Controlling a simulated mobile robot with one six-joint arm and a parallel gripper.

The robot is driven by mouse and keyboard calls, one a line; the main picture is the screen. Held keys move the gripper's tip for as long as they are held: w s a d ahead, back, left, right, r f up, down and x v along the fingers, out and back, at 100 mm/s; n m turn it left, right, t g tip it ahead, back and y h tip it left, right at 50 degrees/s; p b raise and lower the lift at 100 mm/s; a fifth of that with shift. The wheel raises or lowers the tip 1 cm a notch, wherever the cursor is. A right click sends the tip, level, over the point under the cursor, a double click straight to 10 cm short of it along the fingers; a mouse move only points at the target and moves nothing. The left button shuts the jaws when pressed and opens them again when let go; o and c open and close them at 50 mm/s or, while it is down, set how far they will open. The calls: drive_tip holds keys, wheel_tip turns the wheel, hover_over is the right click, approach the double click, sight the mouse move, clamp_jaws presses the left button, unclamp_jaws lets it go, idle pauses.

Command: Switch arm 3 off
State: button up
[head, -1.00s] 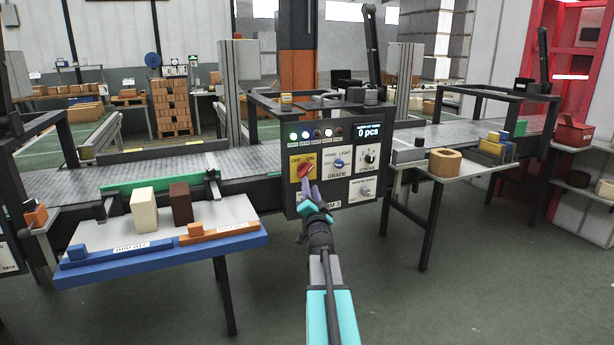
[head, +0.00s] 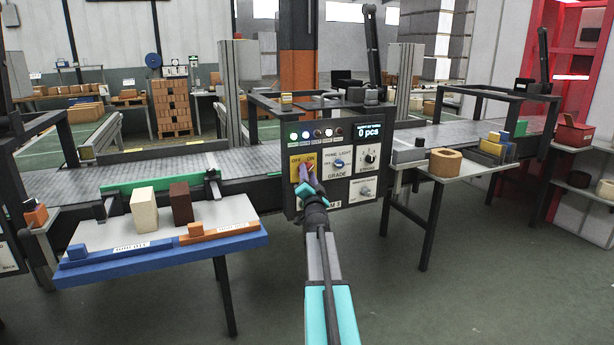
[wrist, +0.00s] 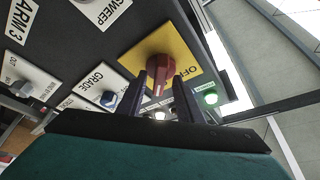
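The control panel (head: 335,190) carries a red rotary knob (wrist: 160,70) on a yellow plate (wrist: 188,58) marked OFF and ON. In the wrist view the ARM 3 label (wrist: 15,22) shows on the same panel. My gripper (head: 307,182) is at the knob in the head view and partly covers it. In the wrist view my gripper (wrist: 158,85) has one finger on each side of the knob, apart from each other. I cannot tell whether the fingers touch it. The knob's exact pointing is hard to read.
A blue GRADE knob (wrist: 108,98) sits close beside the yellow plate. A lit green lamp (wrist: 209,98) is on the other side. A shelf with blocks (head: 160,230) stands left of the panel, and a side table (head: 455,168) stands right. The conveyor (head: 80,178) runs behind.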

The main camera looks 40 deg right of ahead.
drive_tip(key=shift+w+d, duration=0.1)
drive_tip(key=shift+c, duration=0.2)
clamp_jaws()
drive_tip(key=shift+n, duration=0.5)
drive_tip(key=n+t+y+p, duration=0.1)
drive_tip(key=n+y, duration=0.2)
drive_tip(key=n, duration=0.5)
drive_tip(key=n+t+y+p, duration=0.1)
drive_tip(key=n+y, duration=0.3)
drive_tip(key=n, duration=0.4)
drive_tip(key=n+t+y+p, duration=0.2)
drive_tip(key=n+y+p, duration=0.1)
drive_tip(key=n, duration=0.5)
drive_tip(key=shift+d+r+y, duration=0.2)
drive_tip(key=shift+d+y, duration=0.1)
drive_tip(key=shift+y, duration=0.1)
drive_tip(key=shift+n, duration=0.4)
drive_tip(key=shift+c, duration=0.3)
unclamp_jaws()
drive_tip(key=shift+o, duration=0.5)
drive_tip(key=shift+f, duration=0.1)
